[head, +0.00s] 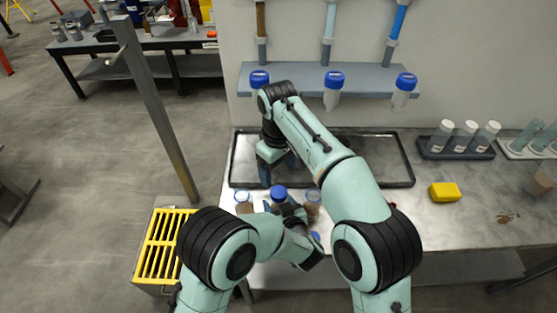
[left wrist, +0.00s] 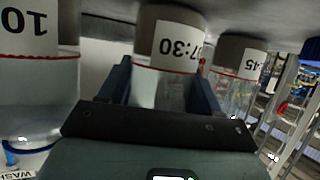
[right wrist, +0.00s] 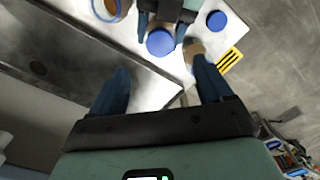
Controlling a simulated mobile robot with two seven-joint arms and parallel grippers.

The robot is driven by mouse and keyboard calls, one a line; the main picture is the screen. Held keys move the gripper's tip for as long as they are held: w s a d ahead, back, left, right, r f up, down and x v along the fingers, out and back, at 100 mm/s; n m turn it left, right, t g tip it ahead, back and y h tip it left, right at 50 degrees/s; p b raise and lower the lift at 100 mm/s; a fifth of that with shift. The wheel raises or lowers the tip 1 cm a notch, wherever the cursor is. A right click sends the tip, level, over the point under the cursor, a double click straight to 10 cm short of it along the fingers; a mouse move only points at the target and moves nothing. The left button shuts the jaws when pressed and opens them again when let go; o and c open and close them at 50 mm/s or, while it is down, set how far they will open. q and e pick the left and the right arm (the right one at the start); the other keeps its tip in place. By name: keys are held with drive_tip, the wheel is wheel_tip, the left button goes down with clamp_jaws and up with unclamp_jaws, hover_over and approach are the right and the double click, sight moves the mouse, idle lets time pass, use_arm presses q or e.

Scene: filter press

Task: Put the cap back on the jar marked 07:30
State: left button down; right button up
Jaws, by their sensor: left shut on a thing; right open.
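The jar marked 07:30 (left wrist: 170,60) stands between the fingers of my left gripper (left wrist: 165,85), which is shut on it. It is clear with dark sediment and a white label, upside down in the left wrist view. A blue cap (head: 279,192) sits on top of this jar in the head view; it also shows in the right wrist view (right wrist: 160,42). Whether it is tight I cannot tell. My right gripper (right wrist: 162,85) is open and empty, apart from the jar, over the tray side in the head view (head: 272,168).
Jars stand on both sides, one (head: 243,198) at left and one (head: 312,198) at right. Another blue cap (right wrist: 216,20) lies on the white surface. A dark-rimmed tray (head: 400,160) lies behind. A yellow sponge (head: 445,192) and a rack of tubes (head: 455,155) are to the right.

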wheel_tip(320, 180, up, 3)
drive_tip(key=shift+r, duration=0.2)
use_arm(q)
drive_tip(key=shift+c, duration=0.7)
unclamp_jaws()
drive_tip(key=b+v, duration=0.1)
drive_tip(key=v, duration=1.2)
drive_tip(key=shift+s, duration=0.2)
use_arm(e)
drive_tip(key=shift+s+f, duration=0.2)
drive_tip(key=shift+f, duration=0.7)
